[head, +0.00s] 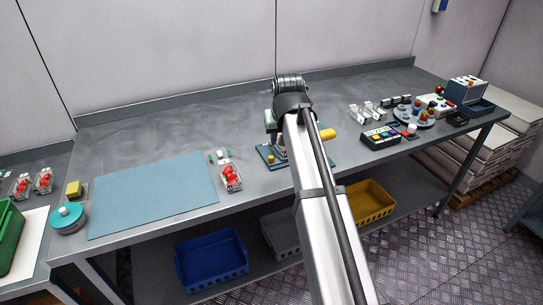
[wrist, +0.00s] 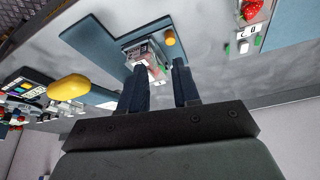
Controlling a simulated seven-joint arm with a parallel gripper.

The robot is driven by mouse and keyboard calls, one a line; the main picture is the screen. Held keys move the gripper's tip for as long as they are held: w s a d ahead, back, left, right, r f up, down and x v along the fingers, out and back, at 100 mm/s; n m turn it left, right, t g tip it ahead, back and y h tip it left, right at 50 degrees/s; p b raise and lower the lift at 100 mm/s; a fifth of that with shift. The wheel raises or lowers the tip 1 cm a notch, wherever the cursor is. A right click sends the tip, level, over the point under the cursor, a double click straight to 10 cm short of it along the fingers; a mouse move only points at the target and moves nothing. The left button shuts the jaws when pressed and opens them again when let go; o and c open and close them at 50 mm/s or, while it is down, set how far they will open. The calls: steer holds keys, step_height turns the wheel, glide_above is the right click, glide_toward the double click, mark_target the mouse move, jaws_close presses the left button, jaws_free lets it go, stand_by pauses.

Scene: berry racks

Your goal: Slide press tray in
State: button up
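The press has a flat blue base (head: 268,156) on the bench, partly hidden behind my arm in the head view. The base also shows in the wrist view (wrist: 92,42), with an orange knob (wrist: 170,39) and a yellow handle (wrist: 68,88). A small clear tray or box (wrist: 150,66) with something pinkish in it sits at the base; I cannot tell how far in it is. My gripper (wrist: 161,66) is open, its two dark fingers apart and pointing at this part. The left fingertip overlaps its edge; contact cannot be told. Nothing is held.
A clear punnet of strawberries (head: 231,178) stands left of the press, with a blue mat (head: 150,192) beyond it. The bench behind the mat is clear.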

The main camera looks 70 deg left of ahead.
mark_target(271, 157)
steer(key=x, duration=0.4)
steer(key=s+a+x, duration=0.1)
steer(key=x, duration=0.7)
steer(key=shift+s+a+f, duration=0.1)
steer(key=shift+a+f, duration=0.05)
steer(key=shift+a, duration=0.2)
steer(key=shift+c, duration=0.4)
jaws_close()
